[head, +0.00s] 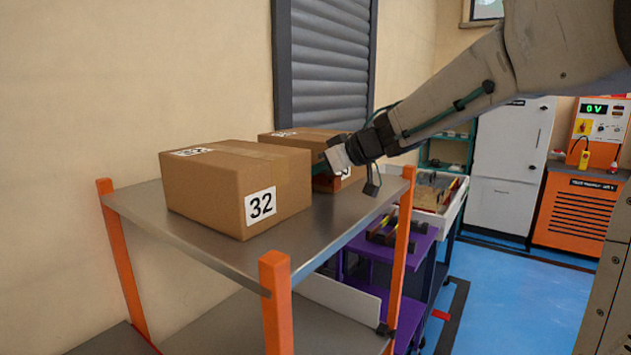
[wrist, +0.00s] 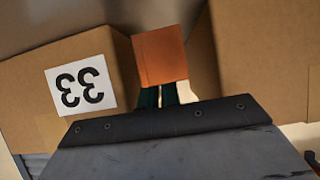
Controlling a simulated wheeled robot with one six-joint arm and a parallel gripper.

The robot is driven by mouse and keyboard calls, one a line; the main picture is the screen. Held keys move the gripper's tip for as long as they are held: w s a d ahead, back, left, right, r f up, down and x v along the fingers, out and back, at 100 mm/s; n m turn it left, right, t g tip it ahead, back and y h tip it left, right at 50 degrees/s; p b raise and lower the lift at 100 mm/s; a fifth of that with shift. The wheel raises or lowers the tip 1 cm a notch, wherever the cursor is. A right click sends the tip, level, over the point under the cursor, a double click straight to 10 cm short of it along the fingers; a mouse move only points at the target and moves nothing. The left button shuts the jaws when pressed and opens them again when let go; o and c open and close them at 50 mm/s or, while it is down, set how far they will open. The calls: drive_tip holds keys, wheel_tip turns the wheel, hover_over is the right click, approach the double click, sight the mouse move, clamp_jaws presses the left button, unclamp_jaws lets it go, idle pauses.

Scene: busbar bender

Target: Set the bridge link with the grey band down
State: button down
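A plain copper-orange block, which I take to be the bridge link (wrist: 160,55), sits at the tips of my gripper (wrist: 160,95) in the wrist view. The two dark green fingers are close together and meet its near edge, and their tips are hidden by it. No grey band shows on the visible face. In the head view my gripper (head: 322,166) is over the metal shelf, between the two cardboard boxes. The fingers are partly hidden there, and a small reddish patch shows beside them.
Box 32 (head: 235,190) stands on the shelf top (head: 335,228). A second box (head: 290,143), marked 33 in the wrist view (wrist: 85,85), stands behind it. Orange posts (head: 276,300) rise at the shelf corners. A purple cart (head: 415,245) stands beyond, with blue floor to the right.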

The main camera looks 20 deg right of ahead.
drive_tip(key=shift+f, duration=1.25)
drive_tip(key=c, duration=1.6)
unclamp_jaws()
drive_tip(key=shift+f, duration=0.15)
drive_tip(key=shift+r, duration=0.2)
drive_tip(key=v, duration=1.2)
drive_tip(key=shift+s, duration=0.1)
